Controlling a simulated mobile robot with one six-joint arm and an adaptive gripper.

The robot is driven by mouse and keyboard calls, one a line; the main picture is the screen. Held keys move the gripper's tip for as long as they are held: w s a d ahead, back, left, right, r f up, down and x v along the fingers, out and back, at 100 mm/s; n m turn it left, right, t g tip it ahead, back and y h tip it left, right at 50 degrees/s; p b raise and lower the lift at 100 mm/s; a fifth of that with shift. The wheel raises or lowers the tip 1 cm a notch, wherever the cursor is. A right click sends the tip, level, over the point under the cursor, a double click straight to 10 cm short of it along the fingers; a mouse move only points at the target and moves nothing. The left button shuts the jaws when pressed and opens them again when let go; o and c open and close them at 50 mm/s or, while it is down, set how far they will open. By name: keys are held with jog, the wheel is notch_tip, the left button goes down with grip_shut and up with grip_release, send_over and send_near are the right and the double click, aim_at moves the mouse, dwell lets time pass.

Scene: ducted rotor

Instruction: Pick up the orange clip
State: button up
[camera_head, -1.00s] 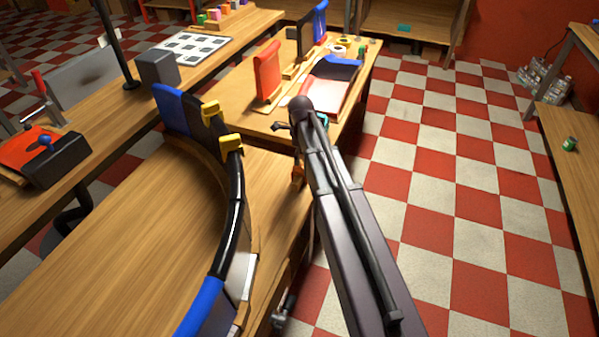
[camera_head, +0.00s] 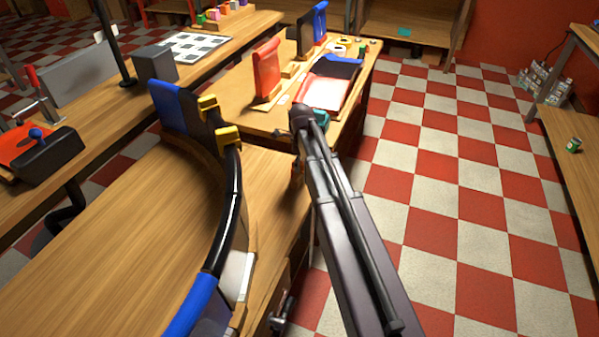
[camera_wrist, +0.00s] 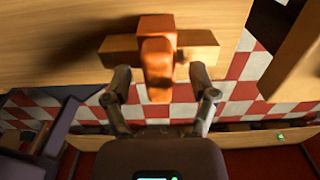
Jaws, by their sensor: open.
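The orange clip (camera_wrist: 158,58) is in the wrist view, at the edge of a wooden surface, in front of a wooden block (camera_wrist: 196,45). My gripper (camera_wrist: 160,78) is open, with one finger to the left and one to the right of the clip's near end. The fingers look apart from the clip; I cannot tell how far away it is in depth. In the head view my arm (camera_head: 340,210) reaches toward the benches and hides most of my gripper and the clip.
A curved duct segment (camera_head: 231,205) in black, blue and yellow stands on the near bench (camera_head: 120,250), left of my arm. A red-orange upright piece (camera_head: 266,72) and a red-and-blue tray-like piece (camera_head: 328,85) are on the farther table. Checkered floor (camera_head: 450,190) is clear to the right.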

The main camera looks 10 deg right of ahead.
dwell(0.6)
grip_shut()
